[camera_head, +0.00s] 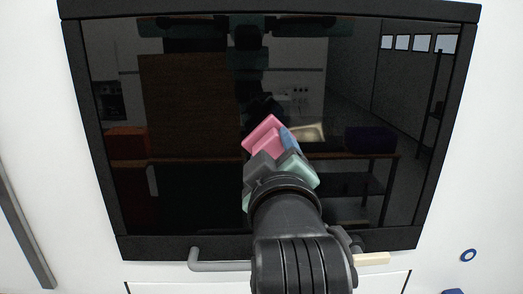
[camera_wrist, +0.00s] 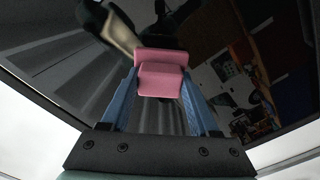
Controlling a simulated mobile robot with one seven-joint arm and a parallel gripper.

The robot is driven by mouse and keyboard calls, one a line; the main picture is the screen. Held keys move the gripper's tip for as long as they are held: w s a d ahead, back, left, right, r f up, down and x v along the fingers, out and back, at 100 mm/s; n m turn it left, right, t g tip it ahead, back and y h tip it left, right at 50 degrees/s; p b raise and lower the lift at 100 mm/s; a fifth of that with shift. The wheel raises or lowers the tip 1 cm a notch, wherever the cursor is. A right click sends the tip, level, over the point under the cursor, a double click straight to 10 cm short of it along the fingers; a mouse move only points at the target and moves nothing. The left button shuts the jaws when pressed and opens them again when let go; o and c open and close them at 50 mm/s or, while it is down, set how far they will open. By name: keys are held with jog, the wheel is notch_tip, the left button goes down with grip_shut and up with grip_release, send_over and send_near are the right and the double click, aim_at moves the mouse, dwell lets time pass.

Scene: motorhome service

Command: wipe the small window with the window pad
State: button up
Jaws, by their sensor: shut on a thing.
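The small window (camera_head: 190,190) is a dark, reflective pane in a black frame on a white wall, filling most of the head view. It also fills the background of the wrist view (camera_wrist: 215,60). My gripper (camera_head: 283,143) is in front of the pane, a little right of its middle. Its blue fingers are shut on the pink window pad (camera_head: 264,135), which also shows between the fingers in the wrist view (camera_wrist: 160,77). Whether the pad touches the glass or is just short of it, I cannot tell.
A grey handle (camera_head: 215,266) sits below the window frame, partly behind my arm. A pale block-like part (camera_head: 372,259) is right of my arm. A blue round fitting (camera_head: 468,255) is on the white wall at lower right. Room shapes in the pane are reflections.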

aim_at(248, 144)
jog(key=shift+d+f+b, duration=0.1)
jog(key=shift+d+b, duration=0.35)
jog(key=shift+d, duration=4.8)
jog(key=shift+a+p, duration=0.4)
jog(key=shift+a, duration=6.65)
jog(key=shift+s, duration=2.9)
jog(key=shift+s, duration=1.55)
